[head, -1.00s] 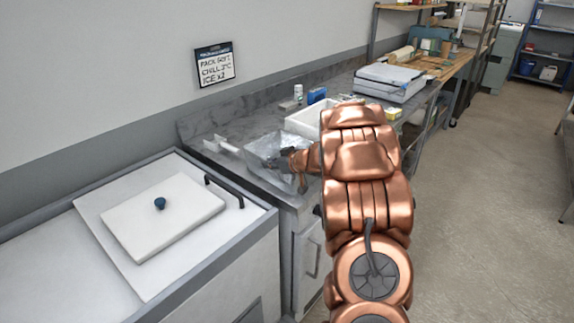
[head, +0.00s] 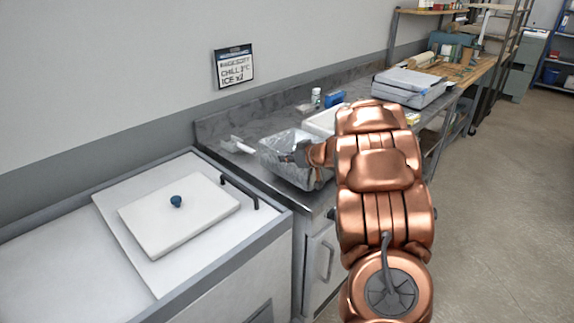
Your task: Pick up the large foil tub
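The large foil tub (head: 277,142) is a silvery, crinkled container at the near end of the grey worktop, left of my arm. My gripper (head: 291,157) is dark and sits at the tub's near right part, overlapping it in the picture. My copper-coloured arm reaches in from the right and hides the tub's right end. The fingertips are small and partly lost against the foil, so I cannot tell whether they are closed on it. I also cannot tell whether the tub's base touches the worktop.
A white scoop-like item (head: 238,145) lies left of the tub. A white box (head: 321,122) stands behind it, partly hidden by my arm. A blue item (head: 335,98) and a small bottle (head: 316,97) are farther back. A chest with a white lid (head: 180,218) fills the front left.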

